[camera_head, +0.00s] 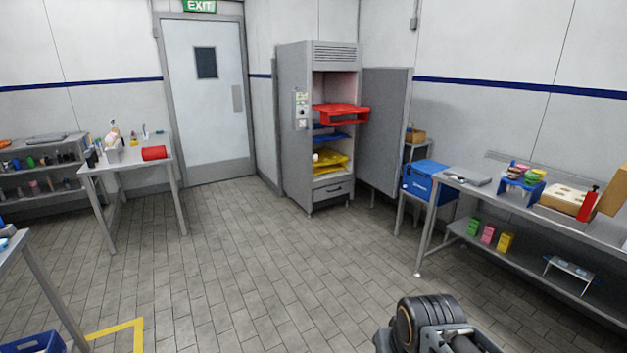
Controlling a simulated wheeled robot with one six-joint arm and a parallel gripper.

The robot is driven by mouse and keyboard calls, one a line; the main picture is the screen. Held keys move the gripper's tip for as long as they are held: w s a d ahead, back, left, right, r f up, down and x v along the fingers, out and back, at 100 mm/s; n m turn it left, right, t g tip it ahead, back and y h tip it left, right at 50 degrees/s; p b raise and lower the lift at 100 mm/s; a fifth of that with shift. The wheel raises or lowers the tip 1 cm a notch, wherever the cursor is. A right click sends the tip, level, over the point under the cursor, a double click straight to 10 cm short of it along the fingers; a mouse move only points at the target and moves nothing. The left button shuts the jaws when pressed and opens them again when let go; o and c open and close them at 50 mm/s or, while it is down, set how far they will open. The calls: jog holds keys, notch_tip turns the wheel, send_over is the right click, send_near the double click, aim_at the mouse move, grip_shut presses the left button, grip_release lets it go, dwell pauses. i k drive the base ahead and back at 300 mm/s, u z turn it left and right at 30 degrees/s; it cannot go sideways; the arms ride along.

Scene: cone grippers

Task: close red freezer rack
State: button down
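The red rack (341,115) juts out to the front right from the upper part of the grey freezer (295,140) against the back wall. The freezer door (384,130) stands wide open to the right. Below the red rack are a blue rack (331,136) and a yellow rack (330,162), and the yellow one also sticks out somewhat. A pale object sits on the yellow rack. Part of my arm shows at the bottom right, far from the freezer. My gripper's fingers cannot be made out.
The tiled floor between me and the freezer is clear. A metal table (118,164) stands at the left. A blue cooler box (428,181) and a long workbench (500,190) line the right side. A blue crate (34,344) is at bottom left.

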aim_at(336, 113)
jog(key=z, duration=0.05)
jog(key=i, duration=2.6)
jog(key=u, duration=0.25)
jog(key=i, duration=2.4)
jog(key=u, duration=0.2)
